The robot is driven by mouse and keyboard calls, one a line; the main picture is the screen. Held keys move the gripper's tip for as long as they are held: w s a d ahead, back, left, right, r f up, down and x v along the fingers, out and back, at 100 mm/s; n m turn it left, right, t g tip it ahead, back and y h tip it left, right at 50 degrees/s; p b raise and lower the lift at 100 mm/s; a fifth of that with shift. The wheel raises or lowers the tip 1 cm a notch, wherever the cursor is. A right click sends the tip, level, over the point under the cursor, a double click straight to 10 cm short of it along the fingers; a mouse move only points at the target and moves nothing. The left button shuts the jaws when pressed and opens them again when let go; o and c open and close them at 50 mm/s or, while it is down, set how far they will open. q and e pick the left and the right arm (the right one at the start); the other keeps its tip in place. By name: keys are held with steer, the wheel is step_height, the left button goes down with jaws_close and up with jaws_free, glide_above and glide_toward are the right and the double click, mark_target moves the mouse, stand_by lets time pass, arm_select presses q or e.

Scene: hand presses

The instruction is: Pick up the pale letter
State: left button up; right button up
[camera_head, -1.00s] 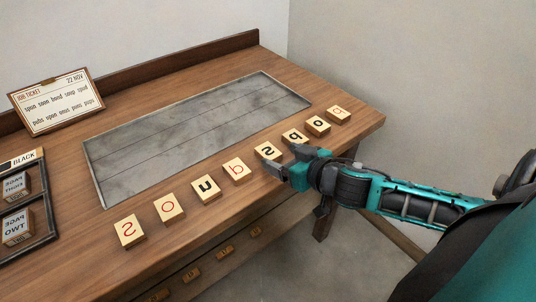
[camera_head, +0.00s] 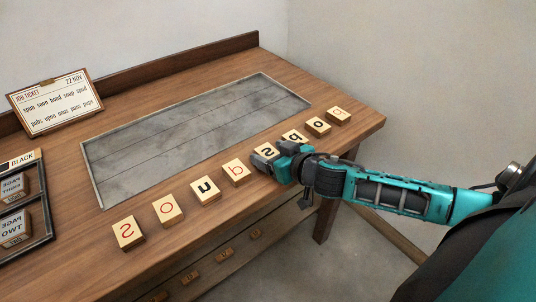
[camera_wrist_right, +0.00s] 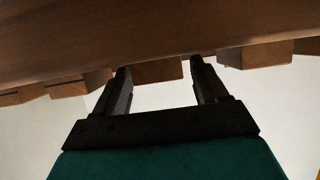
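A row of pale wooden letter blocks lies along the table's front edge, some with red letters, such as the S block (camera_head: 128,232), some with black, such as the u block (camera_head: 206,190). No single block stands out as paler. My right gripper (camera_head: 270,155) is at the black s block (camera_head: 264,148), which it partly hides. In the right wrist view its two fingers (camera_wrist_right: 158,85) are apart, with a block (camera_wrist_right: 158,70) showing between and beyond their tips; contact is not clear. My left gripper is out of view.
A grey recessed metal plate (camera_head: 92,160) lies behind the row. Red-lettered (camera_head: 235,170) and black-lettered (camera_head: 293,138) neighbour blocks flank my right gripper closely. A job ticket (camera_head: 58,103) stands at the back left, and a tray (camera_head: 50,222) of type blocks lies at left.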

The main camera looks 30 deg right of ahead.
steer(key=c, duration=0.9)
